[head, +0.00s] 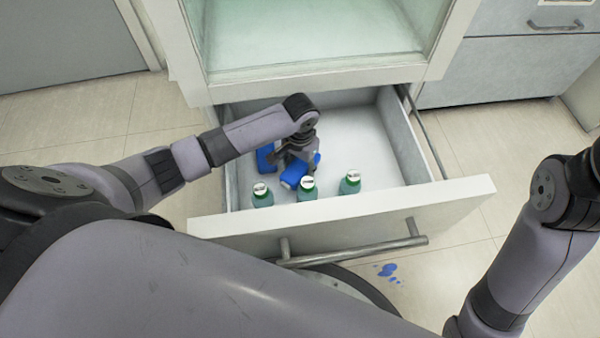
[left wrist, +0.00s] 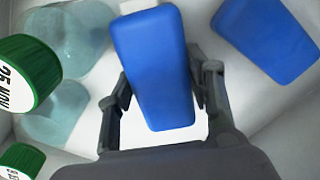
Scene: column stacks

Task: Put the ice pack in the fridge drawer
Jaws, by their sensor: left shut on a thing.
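The fridge drawer (head: 341,222) is pulled open, its white floor showing. My left gripper (head: 302,158) is down inside it, shut on a blue ice pack (head: 305,174). In the left wrist view this ice pack (left wrist: 153,72) sits between the two fingers (left wrist: 162,98), its pale end at the top edge. In the head view the gripper partly covers it; I cannot tell whether it touches the drawer floor. A second blue pack (head: 265,158) lies in the drawer to the left, also seen in the left wrist view (left wrist: 266,38). My right gripper is out of view.
Three green-capped bottles stand along the drawer's front: left (head: 262,196), middle (head: 307,188) and right (head: 350,184). The drawer's right and back floor is clear. The fridge cabinet (head: 320,76) rises behind. Blue spots (head: 388,270) mark the tiled floor beside the drawer handle (head: 352,252).

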